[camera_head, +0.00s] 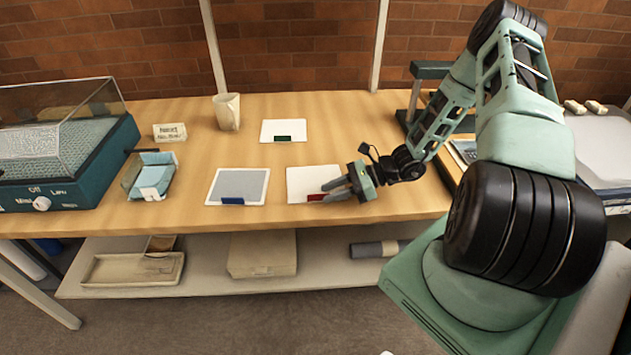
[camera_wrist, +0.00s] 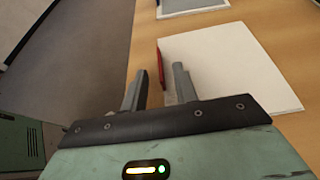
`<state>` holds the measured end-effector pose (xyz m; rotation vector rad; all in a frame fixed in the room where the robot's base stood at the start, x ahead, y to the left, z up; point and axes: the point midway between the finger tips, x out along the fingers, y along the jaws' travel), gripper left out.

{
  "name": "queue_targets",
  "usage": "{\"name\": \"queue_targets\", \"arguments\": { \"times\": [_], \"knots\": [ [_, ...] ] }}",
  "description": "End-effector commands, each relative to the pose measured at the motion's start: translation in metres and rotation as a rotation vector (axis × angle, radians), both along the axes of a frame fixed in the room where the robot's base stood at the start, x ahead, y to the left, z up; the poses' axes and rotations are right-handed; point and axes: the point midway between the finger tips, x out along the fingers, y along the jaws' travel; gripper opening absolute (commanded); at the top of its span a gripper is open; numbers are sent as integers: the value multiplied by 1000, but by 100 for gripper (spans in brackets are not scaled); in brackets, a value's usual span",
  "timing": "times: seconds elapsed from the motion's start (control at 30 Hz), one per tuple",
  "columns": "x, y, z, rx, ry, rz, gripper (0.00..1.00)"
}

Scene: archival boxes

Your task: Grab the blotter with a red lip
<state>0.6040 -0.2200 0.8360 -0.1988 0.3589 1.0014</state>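The white blotter with a red lip (camera_head: 304,178) lies flat near the front edge of the wooden table. It also shows in the wrist view (camera_wrist: 232,68), with its red lip (camera_wrist: 161,66) along the edge nearest my fingers. My gripper (camera_head: 328,190) is low over the table at the blotter's front right and partly covers it. In the wrist view my gripper (camera_wrist: 160,76) is open, with one finger on each side of the red lip. A gap shows between the lip and each finger; I cannot tell the exact height.
A grey blotter with a blue lip (camera_head: 238,185) lies to the left and a white one with a green lip (camera_head: 283,130) behind.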

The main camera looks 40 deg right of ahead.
Motion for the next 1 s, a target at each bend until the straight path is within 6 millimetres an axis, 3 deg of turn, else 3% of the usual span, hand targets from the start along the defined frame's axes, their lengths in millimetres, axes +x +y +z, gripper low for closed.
{"name": "queue_targets", "arguments": {
  "times": [0.2, 0.43, 0.47, 0.57, 1.0],
  "knots": [
    [12, 19, -8, 1, -1, 0, 29],
    [13, 20, -10, -1, -1, -1, 29],
    [13, 20, -10, -1, -1, -1, 26],
    [13, 20, -10, -1, -1, -1, 0],
    [13, 20, -7, -1, -2, 0, 0]
  ]
}}
